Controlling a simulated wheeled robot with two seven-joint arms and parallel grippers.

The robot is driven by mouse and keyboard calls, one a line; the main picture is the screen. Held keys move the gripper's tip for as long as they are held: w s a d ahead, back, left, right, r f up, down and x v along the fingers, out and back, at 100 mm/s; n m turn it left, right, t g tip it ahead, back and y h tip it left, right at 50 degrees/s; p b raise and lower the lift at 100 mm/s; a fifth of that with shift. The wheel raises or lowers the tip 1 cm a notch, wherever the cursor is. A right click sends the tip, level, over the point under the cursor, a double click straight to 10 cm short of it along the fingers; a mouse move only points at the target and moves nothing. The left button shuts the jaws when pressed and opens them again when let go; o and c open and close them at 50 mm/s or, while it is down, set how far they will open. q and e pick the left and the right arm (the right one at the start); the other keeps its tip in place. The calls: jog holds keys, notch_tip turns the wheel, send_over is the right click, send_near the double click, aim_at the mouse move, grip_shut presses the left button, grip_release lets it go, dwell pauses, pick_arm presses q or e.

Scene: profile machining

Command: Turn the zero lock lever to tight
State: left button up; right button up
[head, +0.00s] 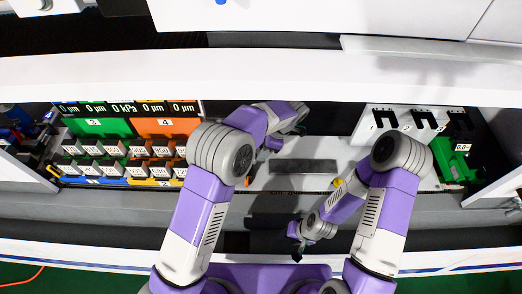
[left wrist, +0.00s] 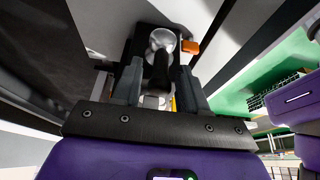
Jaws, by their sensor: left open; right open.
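My left gripper (head: 272,145) is over the bench left of centre in the head view, with its fingers partly hidden by my arm. In the left wrist view my left gripper (left wrist: 159,78) is open, with one dark finger on each side of a black upright part below a round silver part (left wrist: 161,41). I cannot tell whether the fingers touch it, or whether it is the zero lock lever. An orange tab (left wrist: 190,47) sticks out to the right of the silver part. My right gripper (head: 297,252) is open and low, near the bench's front edge.
Coloured bins (head: 110,150) with numbered labels stand at the left under a readout panel (head: 125,108). A white rack (head: 400,122) with black slots and a green device (head: 455,163) are at the right. A dark flat plate (head: 303,166) lies mid-bench.

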pick_arm(q)
jog(key=shift+x, duration=0.75)
grip_shut()
